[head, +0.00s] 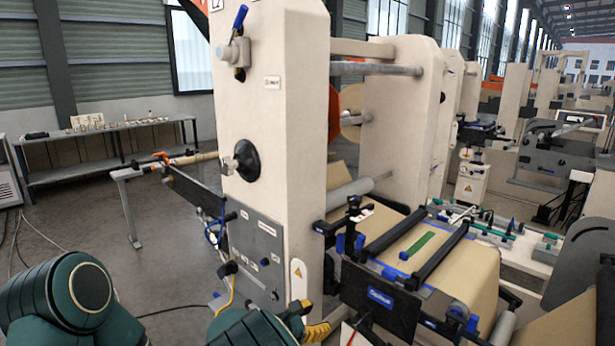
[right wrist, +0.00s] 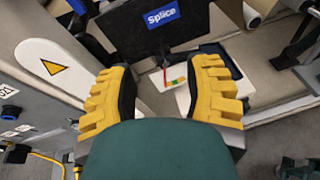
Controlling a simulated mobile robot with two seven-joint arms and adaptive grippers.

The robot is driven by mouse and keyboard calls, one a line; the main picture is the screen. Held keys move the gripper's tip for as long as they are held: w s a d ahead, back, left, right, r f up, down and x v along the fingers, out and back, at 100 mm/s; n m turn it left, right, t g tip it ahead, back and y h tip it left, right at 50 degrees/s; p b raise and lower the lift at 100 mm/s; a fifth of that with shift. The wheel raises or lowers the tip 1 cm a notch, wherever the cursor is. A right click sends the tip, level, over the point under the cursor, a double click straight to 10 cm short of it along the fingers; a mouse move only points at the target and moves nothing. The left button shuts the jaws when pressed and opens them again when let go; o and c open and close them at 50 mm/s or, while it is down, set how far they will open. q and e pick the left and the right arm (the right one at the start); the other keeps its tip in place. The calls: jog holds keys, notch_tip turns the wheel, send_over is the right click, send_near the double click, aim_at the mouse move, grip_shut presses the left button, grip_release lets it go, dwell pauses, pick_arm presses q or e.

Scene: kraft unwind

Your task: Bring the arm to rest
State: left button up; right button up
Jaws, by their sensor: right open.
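My right gripper (head: 316,331) shows at the bottom edge of the head view, with a yellow finger close in front of the cream machine column. In the right wrist view the right gripper (right wrist: 162,78) has its two yellow ridged fingers spread wide apart. Nothing is held between them. Beyond them is the dark panel with a blue Splice label (right wrist: 162,14). My left arm shows only as green links at the bottom left of the head view. My left gripper is out of the picture.
The cream column (head: 268,120) with its grey control panel (head: 258,250) stands close to my right gripper. The splice table (head: 425,250) carries brown paper with a green strip (head: 420,243) and dark bars. A workbench (head: 100,135) stands far left. Open floor lies between.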

jog(key=s+d+f+m+g+y, duration=0.2)
jog(key=s+d+f+g, duration=0.15)
jog(key=d+f, duration=0.55)
pick_arm(q)
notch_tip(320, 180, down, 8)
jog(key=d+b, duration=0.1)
jog(key=b, duration=0.6)
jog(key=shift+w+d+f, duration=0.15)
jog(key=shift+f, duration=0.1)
pick_arm(e)
jog(key=s+f+m+g+y, duration=0.2)
jog(key=s+f+m+y, duration=0.4)
jog(key=s+m, duration=0.5)
jog(key=s+f+m+g+y, duration=0.2)
jog(key=s+f+m+y, duration=0.5)
jog(key=s+f+m, duration=0.4)
jog(key=shift+s+d+f+m, duration=0.2)
jog(key=shift+s+f+m, duration=0.1)
jog(key=shift+m, duration=0.5)
